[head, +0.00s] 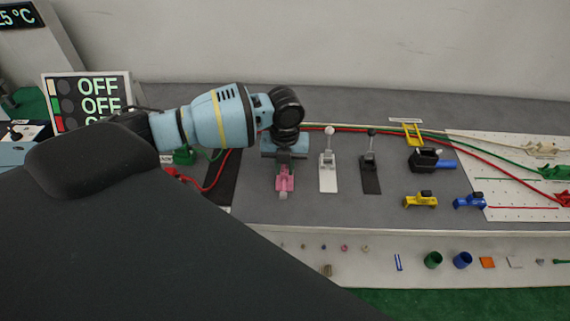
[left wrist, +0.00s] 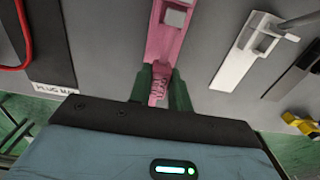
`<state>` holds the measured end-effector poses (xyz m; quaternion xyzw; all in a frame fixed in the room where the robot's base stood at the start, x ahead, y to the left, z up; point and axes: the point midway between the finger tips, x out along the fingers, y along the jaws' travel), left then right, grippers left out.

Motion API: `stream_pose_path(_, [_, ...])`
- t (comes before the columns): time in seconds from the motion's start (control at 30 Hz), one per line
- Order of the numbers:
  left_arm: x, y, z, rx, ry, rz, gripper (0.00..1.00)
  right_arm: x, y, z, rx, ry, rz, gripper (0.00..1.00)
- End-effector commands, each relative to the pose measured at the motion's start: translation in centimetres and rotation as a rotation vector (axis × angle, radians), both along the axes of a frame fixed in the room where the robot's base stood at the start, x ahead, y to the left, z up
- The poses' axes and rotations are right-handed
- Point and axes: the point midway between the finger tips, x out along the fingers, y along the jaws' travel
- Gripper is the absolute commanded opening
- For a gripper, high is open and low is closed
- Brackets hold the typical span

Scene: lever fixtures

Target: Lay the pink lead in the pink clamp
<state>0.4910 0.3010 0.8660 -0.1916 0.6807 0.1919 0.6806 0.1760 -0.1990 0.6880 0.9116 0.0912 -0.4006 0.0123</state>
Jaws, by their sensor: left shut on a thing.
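The pink clamp (head: 284,181) lies on the grey bench, with a pale block at its near end. In the left wrist view the pink clamp (left wrist: 164,42) runs up from just beyond my fingertips. My left gripper (head: 284,158) points down at the far end of the clamp. In the left wrist view its dark green fingers (left wrist: 158,94) are shut on a ribbed pink piece, which looks like the pink lead (left wrist: 158,83). The lead's end meets or overlaps the clamp in that view; I cannot tell whether it is seated. My right gripper is not in view.
A white lever clamp (head: 328,172) and a black lever clamp (head: 370,175) stand just right, levers upright. A red cable (head: 213,183) is to the left. Yellow (head: 420,200) and blue (head: 469,201) fixtures are farther right. Small parts line the front ledge (head: 380,245).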

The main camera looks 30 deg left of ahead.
Motion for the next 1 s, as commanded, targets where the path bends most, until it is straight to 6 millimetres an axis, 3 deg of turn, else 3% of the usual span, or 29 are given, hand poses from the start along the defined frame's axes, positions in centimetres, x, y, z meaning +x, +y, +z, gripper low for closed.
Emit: stream_pose_path(1.0, [0.0,0.0,-1.4,-0.001,-0.001,0.000,0.00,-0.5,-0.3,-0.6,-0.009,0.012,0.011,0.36])
